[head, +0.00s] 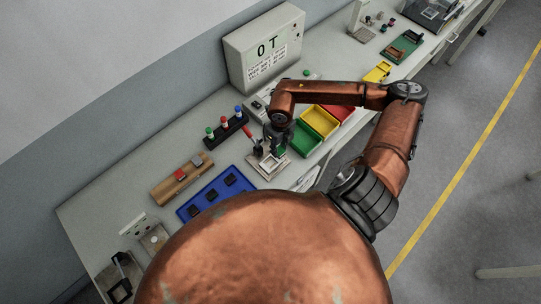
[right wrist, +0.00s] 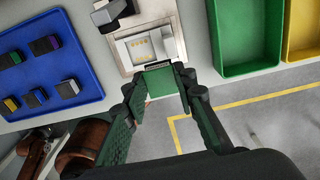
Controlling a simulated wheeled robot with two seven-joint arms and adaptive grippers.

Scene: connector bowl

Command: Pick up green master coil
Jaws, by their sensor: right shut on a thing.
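My right gripper (head: 268,150) reaches down over the bench beside a pale metal fixture (head: 268,168). In the right wrist view the gripper (right wrist: 160,98) is shut on a small green block (right wrist: 158,82), which I take to be the green master coil. The block sits between the fingertips, close to the near edge of the fixture, which also shows in the wrist view (right wrist: 150,47). I cannot tell whether the block touches the fixture. My left gripper is not in view.
A blue tray (head: 202,212) with several dark blocks lies left of the fixture. A green bin (head: 304,140) and a yellow bin (head: 320,121) stand to its right. A black rack (head: 227,131) with coloured-topped pieces and a white box (head: 263,48) stand behind.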

